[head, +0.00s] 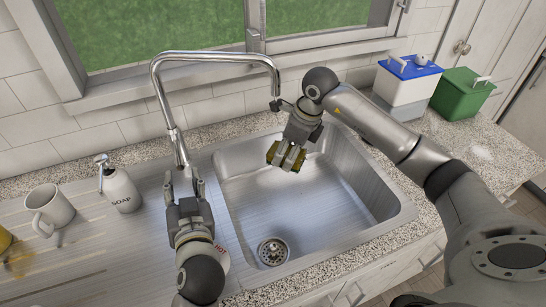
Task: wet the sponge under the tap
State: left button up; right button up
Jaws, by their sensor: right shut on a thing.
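The yellow-green sponge (271,153) is in my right gripper (285,158), which is shut on it over the sink basin. The gripper hides part of the sponge. The chrome tap (163,92) arches over the basin, and its spout end is above and close to the sponge. No water stream shows. My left gripper (184,182) is open and empty by the foot of the tap. Its fingers stand apart on either side of the tap's lower end in the picture; I cannot tell whether they touch it. A round part with red lettering (221,254) is partly hidden by my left gripper.
The steel sink (300,215) has a drain (272,252) at the front. A soap dispenser (121,188) and a mug (49,208) stand on the left. A blue-lidded container (404,88) and a green container (461,94) stand at the back right.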

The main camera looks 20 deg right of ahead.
pick_arm(q)
jog(key=c, duration=0.7)
jog(key=shift+w+d+r, duration=0.15)
jog(key=shift+d, duration=0.05)
grip_shut()
jog(key=w+d+r+g+h, duration=0.2)
jog(key=w+d, duration=0.1)
jog(key=d, duration=0.2)
jog(key=w+d+r+g+h, duration=0.1)
jog(key=w+d+r+g, duration=0.2)
jog(key=d, duration=0.2)
jog(key=a+r+n+g+y, duration=0.1)
jog(key=a+r+g+y, duration=0.5)
jog(key=r, duration=0.4)
jog(key=t, duration=0.1)
send_over(177, 149)
jog(key=s+d, duration=0.1)
jog(key=s, duration=0.1)
notch_tip(177, 149, down, 8)
jog(key=shift+h, duration=0.3)
jog(key=shift+s+a+f, duration=0.1)
jog(key=shift+s+f, duration=0.15)
jog(key=shift+f, duration=0.75)
jog(key=shift+s+a+f, duration=0.1)
jog(key=shift+s+f, duration=0.15)
jog(key=shift+f, duration=0.7)
